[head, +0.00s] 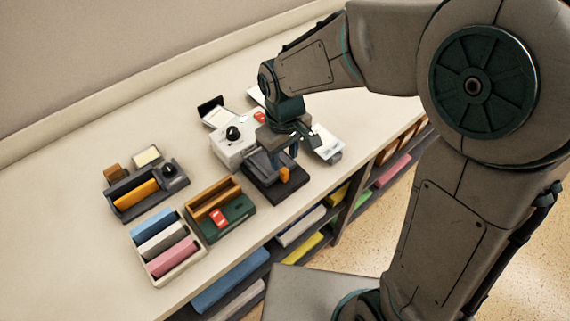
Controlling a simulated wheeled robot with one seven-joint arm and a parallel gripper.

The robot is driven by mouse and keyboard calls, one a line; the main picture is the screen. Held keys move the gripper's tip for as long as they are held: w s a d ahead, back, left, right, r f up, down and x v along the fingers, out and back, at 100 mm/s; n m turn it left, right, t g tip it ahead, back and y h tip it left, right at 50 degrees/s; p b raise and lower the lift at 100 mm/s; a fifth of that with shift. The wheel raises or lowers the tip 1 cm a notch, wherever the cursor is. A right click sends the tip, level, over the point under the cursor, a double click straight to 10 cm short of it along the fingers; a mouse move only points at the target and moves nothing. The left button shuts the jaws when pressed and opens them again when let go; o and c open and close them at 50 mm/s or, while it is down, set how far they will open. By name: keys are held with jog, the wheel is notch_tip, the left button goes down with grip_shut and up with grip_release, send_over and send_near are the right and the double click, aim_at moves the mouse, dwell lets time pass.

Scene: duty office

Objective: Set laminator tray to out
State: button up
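A white machine (228,154) with a black knob (233,133) on top stands on the counter and may be the laminator. A dark low unit (268,190) with an orange piece (285,175) at its front sits against or just before it; I cannot tell whether it is the laminator's tray or a separate device. My gripper (286,155) points down over this dark unit, close to the orange piece. Its fingers are small and partly merge with the dark unit, so their opening and any contact cannot be made out. My wrist hides part of the white machine's right side.
A wooden-and-green box (236,214) with a red item, a white tray (187,273) of coloured blocks and a dark organiser (124,214) stand to the left. A white device (326,150) lies right of my gripper. The counter (60,235) is bare at far left.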

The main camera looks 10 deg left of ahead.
aim_at(285, 170)
notch_tip(285, 170, down, 5)
dwell(0.3)
grip_shut()
